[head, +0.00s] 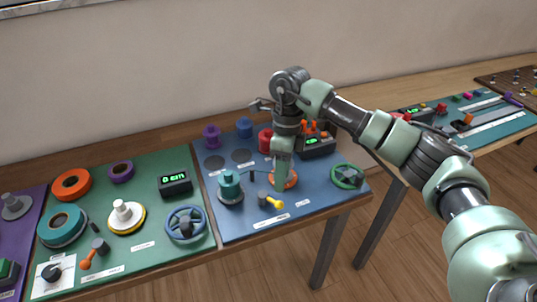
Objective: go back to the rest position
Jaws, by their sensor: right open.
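My right arm comes in from the right edge. It bends at the wrist and points down over the blue board (240,222). My right gripper (281,186) is open, with its tips low over the board, by an orange-red round part (291,179). I cannot tell whether the tips touch that part. The gripper hides some of it. My left gripper is not in view.
Close around the gripper are a teal spool (230,187), a yellow-tipped lever (272,202), a red spool (265,140), a display box (318,146) and a green handwheel (347,176). A green board (143,258) lies left. Open floor (420,265) shows at front right.

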